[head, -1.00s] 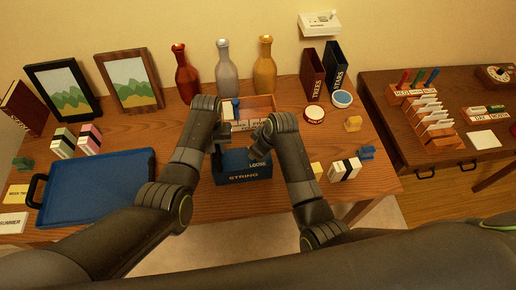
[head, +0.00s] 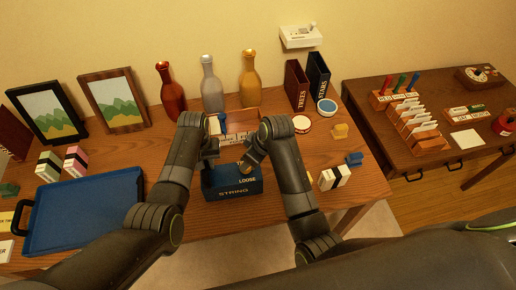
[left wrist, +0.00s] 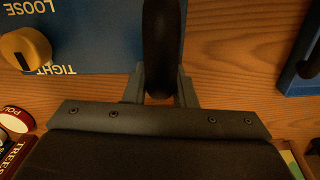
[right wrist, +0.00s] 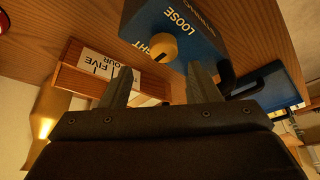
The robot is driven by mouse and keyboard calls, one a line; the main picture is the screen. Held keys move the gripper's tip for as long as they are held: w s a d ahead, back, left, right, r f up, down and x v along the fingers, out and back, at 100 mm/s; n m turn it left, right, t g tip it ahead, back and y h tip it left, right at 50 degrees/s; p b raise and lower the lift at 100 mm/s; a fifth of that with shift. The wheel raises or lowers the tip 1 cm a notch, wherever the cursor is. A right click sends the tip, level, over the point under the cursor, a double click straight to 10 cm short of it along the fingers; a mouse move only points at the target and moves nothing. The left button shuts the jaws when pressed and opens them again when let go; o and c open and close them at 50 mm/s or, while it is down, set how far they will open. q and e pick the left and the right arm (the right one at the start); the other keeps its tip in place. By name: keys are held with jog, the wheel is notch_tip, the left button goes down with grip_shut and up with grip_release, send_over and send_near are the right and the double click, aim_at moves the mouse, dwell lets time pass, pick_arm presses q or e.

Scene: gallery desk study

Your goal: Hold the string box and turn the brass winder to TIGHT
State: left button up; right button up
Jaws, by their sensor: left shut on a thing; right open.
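The blue string box (head: 235,188) stands on the desk, its front lettered STRING and its top lettered LOOSE. My left gripper (left wrist: 160,88) is shut on the box's black handle (left wrist: 163,40). The brass winder (left wrist: 27,48) sits on the box top between the words LOOSE and TIGHT; its dark mark is visible, but I cannot tell its exact setting. The winder also shows in the right wrist view (right wrist: 164,46). My right gripper (right wrist: 160,80) is open, with the winder just beyond and between its fingertips, apparently not gripped. In the head view my arms partly cover the box top.
A wooden card tray (head: 243,124) stands right behind the box. Three bottles, including a gold one (head: 249,82), stand further back. A blue tray (head: 82,212) lies at the left. Black-and-white blocks (head: 334,177) lie at the right. A second desk (head: 440,88) is further right.

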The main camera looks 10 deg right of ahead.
jog(key=v, duration=0.7)
pick_arm(q)
jog(key=o, duration=1)
pick_arm(e)
jog(key=shift+w, duration=0.1)
pick_arm(q)
jog(key=shift+r, duration=0.1)
notch_tip(320, 180, up, 12)
jog(key=shift+f, duration=0.1)
